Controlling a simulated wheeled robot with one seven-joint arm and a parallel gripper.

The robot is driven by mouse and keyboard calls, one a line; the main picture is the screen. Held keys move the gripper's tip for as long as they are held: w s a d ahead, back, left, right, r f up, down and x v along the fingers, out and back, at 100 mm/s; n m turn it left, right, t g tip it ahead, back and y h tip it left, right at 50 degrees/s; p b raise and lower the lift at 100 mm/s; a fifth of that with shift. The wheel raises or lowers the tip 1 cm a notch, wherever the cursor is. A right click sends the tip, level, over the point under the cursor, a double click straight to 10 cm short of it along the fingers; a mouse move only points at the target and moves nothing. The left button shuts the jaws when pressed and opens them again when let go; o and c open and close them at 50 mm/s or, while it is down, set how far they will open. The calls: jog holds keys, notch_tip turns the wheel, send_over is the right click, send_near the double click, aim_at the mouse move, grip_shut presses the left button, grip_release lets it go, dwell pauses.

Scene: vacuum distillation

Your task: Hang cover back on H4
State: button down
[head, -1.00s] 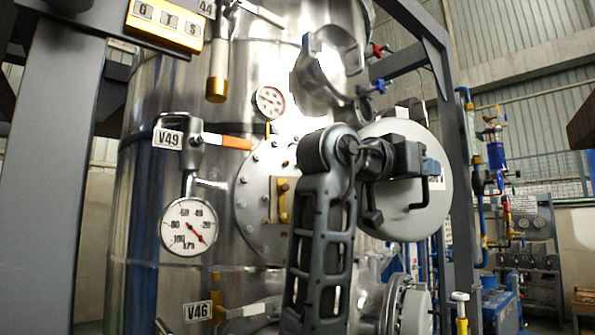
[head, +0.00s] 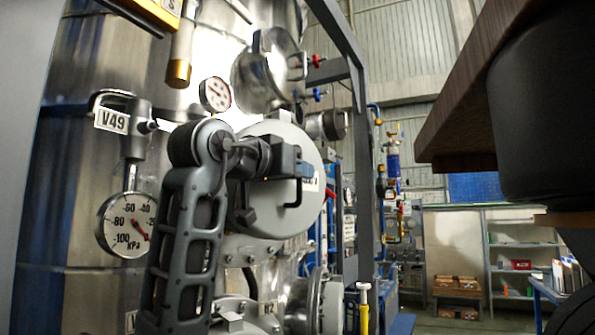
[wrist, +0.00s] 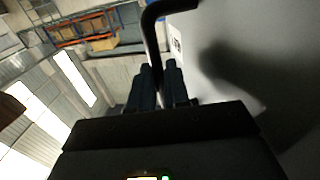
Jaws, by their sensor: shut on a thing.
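The cover (head: 270,212) is a round grey disc with a black handle and a small white label. It is held up in front of the steel tank in the head view. My gripper (head: 298,172) is shut on the cover's black handle. In the wrist view my fingertips (wrist: 160,85) close around the handle (wrist: 151,40), and the cover's grey face (wrist: 270,50) fills the right side. No H4 mark is readable in either view. My arm and the cover hide part of the tank front.
A grey frame post (head: 362,150) stands right of the cover. A brown board (head: 455,110) juts in at the upper right.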

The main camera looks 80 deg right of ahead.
jog(key=shift+w+d+f+b, duration=0.1)
jog(key=shift+w+d+f, duration=0.35)
jog(key=shift+w+d, duration=0.55)
jog(key=shift+w+d+f+b, duration=0.15)
jog(key=shift+w+d+f, duration=0.35)
jog(key=shift+w, duration=0.85)
jog(key=shift+w+d+f+b, duration=0.1)
jog(key=shift+w+d+f, duration=0.25)
jog(key=shift+w+d, duration=0.7)
jog(key=shift+w+a, duration=0.15)
jog(key=c, duration=1)
grip_release()
jog(key=shift+f, duration=0.1)
